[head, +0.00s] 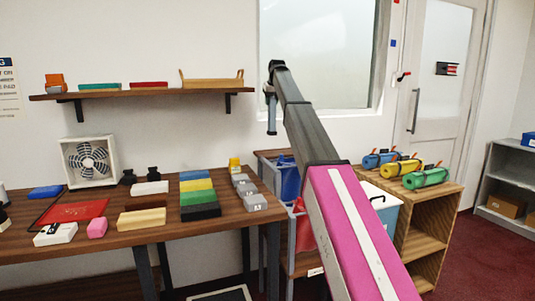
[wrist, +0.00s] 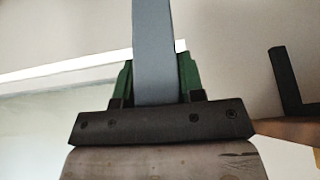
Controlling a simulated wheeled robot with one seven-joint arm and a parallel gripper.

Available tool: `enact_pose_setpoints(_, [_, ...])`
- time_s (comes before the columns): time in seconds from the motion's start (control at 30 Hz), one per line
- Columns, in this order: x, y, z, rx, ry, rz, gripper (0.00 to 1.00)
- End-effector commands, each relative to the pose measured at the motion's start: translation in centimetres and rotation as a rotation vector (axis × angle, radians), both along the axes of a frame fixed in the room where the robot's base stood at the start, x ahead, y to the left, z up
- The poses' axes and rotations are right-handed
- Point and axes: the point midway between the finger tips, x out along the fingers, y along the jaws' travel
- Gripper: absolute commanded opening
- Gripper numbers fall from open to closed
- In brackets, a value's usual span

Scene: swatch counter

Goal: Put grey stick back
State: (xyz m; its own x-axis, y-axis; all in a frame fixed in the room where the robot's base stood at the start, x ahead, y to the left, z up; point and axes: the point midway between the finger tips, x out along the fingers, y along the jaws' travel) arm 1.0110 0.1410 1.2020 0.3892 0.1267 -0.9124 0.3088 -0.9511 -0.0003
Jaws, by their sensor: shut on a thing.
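The grey stick (wrist: 154,45) stands between the green fingers of my gripper (wrist: 157,85) in the wrist view, and the gripper is shut on it. In the head view my gripper (head: 272,86) is high in front of the frosted window, and the stick (head: 271,115) hangs down from it, clear of any surface. A row of coloured bars lies on the wooden table (head: 140,232), below and left of the gripper: blue (head: 193,175), yellow (head: 197,185), green (head: 198,197) and black (head: 201,211). I cannot tell a vacant place for the stick.
A wall shelf (head: 155,94) with small blocks and a wooden tray (head: 212,79) is left of the gripper. Several grey weights (head: 247,189) sit at the table's right end. A wooden cabinet (head: 437,205) with coloured rolls stands right. A fan (head: 89,161) stands at the table's back.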

Motion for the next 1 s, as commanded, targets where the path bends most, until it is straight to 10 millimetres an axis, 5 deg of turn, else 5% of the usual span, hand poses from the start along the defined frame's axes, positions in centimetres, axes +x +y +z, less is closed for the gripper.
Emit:
enact_pose_setpoints(0.8, [0.3,0.1,-9.6,-0.001,0.002,0.0,0.17])
enact_pose_setpoints(1.0, [0.4,0.2,-9.9,-0.001,0.0,0.0,0.17])
